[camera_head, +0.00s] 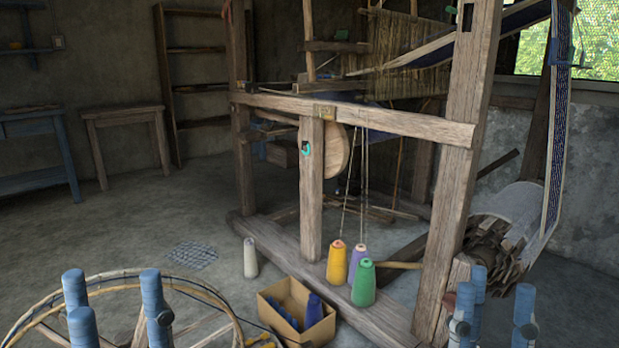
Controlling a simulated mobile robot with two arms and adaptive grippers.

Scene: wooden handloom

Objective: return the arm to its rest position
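My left gripper (115,293) is at the bottom left. Its blue, finger-like parts point upward and stand apart with nothing between them. My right gripper (498,285) is at the bottom right, its blue fingers also upright and spread with nothing between them. Both are cut off by the lower edge, so the wrists and most of both arms are hidden. Neither gripper touches the wooden handloom (465,150) behind them.
A yellow cone (337,264), a purple cone (357,260) and a green cone (363,285) stand by the loom's base beam. A cardboard box (285,325) sits in front. A spoked wheel (205,291) lies behind my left gripper. The floor at left is mostly clear.

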